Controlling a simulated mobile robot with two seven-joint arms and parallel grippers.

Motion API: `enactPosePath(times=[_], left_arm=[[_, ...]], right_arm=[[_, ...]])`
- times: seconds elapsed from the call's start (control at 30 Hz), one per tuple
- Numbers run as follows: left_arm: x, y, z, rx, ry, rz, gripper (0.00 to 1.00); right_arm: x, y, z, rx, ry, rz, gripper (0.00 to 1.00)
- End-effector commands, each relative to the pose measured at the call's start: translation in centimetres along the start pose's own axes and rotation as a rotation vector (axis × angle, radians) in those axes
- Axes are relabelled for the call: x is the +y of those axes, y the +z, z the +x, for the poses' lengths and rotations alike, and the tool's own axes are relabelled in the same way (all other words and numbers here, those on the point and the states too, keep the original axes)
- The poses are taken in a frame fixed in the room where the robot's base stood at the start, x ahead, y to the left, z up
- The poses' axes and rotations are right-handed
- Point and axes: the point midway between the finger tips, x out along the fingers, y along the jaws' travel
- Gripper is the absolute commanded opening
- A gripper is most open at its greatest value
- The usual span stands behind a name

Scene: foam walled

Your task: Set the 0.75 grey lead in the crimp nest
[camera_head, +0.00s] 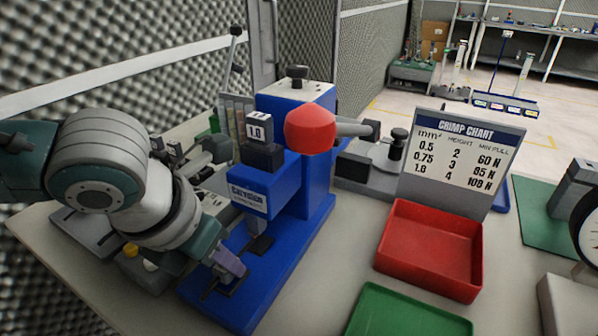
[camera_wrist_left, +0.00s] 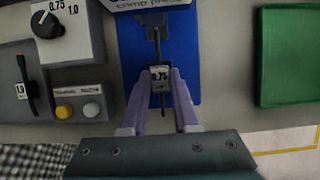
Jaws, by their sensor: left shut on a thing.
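My left gripper (camera_head: 229,273) is low over the front of the blue crimp press (camera_head: 285,230). In the left wrist view its fingers (camera_wrist_left: 160,78) are closed on the grey lead (camera_wrist_left: 157,45), which carries a tag reading 0.75. The lead's thin end points away from me, towards a dark piece (camera_wrist_left: 152,17) under the press head, which seems to be the crimp nest. The same dark piece shows in the head view (camera_head: 259,245). I cannot tell whether the lead's tip touches it. My right gripper is not in view.
The press has a red ball handle (camera_head: 310,129) and a block marked 1.0 (camera_head: 257,130). A selector knob (camera_wrist_left: 45,25) and two buttons (camera_wrist_left: 77,111) lie left of the gripper. A red tray (camera_head: 430,250), green tray (camera_head: 408,312) and crimp chart (camera_head: 460,160) stand right.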

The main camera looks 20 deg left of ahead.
Motion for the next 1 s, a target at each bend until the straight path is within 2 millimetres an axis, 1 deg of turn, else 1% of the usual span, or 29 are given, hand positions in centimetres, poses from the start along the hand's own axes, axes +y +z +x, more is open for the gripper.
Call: enactPosePath(times=[0.37,0.83,0.87,1.0], left_arm=[[0.0,0.0,0.1,-0.001,0.0,-0.001,0.0],[0.0,-0.4,1.1,-0.001,-0.001,-0.001,0.0],[0.0,-0.4,1.1,-0.001,-0.001,-0.001,0.31],[0.0,-0.4,1.0,-0.001,0.0,-0.001,0.47]], right_arm=[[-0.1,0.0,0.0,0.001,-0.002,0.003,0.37],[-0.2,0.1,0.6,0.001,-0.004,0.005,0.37],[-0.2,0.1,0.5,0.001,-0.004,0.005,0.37],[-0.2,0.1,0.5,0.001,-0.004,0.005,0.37]])
